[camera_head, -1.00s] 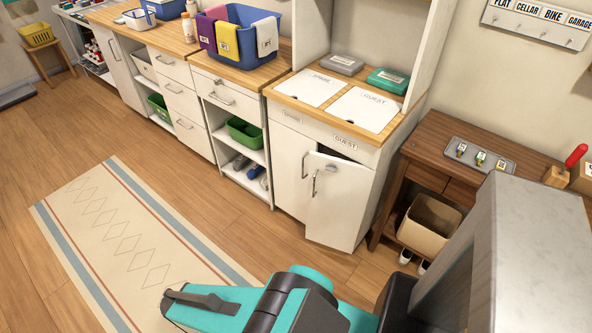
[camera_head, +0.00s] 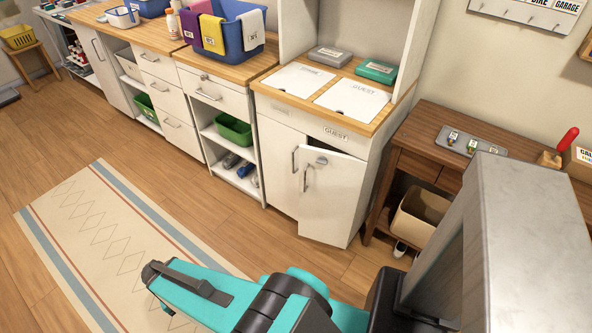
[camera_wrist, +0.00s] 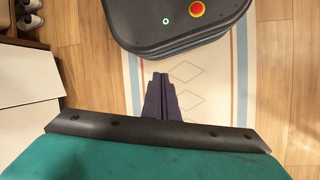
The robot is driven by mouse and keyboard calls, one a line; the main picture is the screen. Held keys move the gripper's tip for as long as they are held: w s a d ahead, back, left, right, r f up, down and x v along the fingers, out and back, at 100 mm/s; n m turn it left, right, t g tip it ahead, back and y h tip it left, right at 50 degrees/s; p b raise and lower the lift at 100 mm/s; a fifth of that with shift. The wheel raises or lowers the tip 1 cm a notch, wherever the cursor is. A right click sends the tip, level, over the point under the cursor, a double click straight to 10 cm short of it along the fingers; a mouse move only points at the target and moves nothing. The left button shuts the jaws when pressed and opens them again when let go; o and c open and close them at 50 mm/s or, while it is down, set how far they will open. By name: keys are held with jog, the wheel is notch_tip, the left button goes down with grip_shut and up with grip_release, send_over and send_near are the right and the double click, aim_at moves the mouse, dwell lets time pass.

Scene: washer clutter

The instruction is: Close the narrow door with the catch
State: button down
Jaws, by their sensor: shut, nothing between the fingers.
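The narrow white door (camera_head: 330,205) is the right one of the pair under the GUEST label, and it stands ajar. A dark gap shows along its top edge. It has a bar handle (camera_head: 306,179) and a small grey catch (camera_head: 322,161) near its top. The left door (camera_head: 282,165) beside it looks shut. My gripper (camera_wrist: 160,78) is shut and empty in the wrist view, above the floor and rug, touching nothing visible. In the head view I cannot make out the fingertips; my teal arm is in front of the cabinet, apart from the door.
A brown wooden table (camera_head: 430,150) stands right of the cabinet, with a cardboard bin (camera_head: 420,215) beneath. A rug (camera_head: 110,240) lies on the floor in front. White drawers and open shelves with a green basket (camera_head: 234,130) are to the left.

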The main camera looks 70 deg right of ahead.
jog(key=w+d+r+m+t+h+b, duration=0.1)
jog(key=w+d+r+m+b, duration=0.15)
jog(key=d+m, duration=0.45)
jog(key=w+d+r+m+h+b, duration=0.1)
jog(key=w+d+r+m+b, duration=0.15)
jog(key=d, duration=0.85)
jog(key=w+d+r+m+t+h+b, duration=0.1)
jog(key=w+d+r+m+b, duration=0.25)
jog(key=d, duration=0.55)
jog(key=s+d+r+m+b, duration=0.2)
jog(key=s+d+r+m, duration=0.3)
jog(key=d, duration=0.2)
jog(key=s+d+r+m+g+h+b, duration=0.1)
jog(key=s+d+r+m, duration=0.3)
jog(key=d, duration=0.4)
jog(key=s+d+r+m+h+b, duration=0.1)
jog(key=s+d+r+m+b, duration=0.2)
jog(key=s+d+r+m, duration=0.2)
jog(key=d+r+m, duration=0.1)
jog(key=d+r, duration=0.1)
jog(key=d, duration=0.1)
jog(key=shift+s+r+m+g, duration=0.2)
jog(key=shift+s+m+g, duration=0.1)
jog(key=shift+m+g, duration=0.1)
jog(key=shift+f, duration=0.15)
send_near(302, 170)
jog(key=shift+x, duration=2.05)
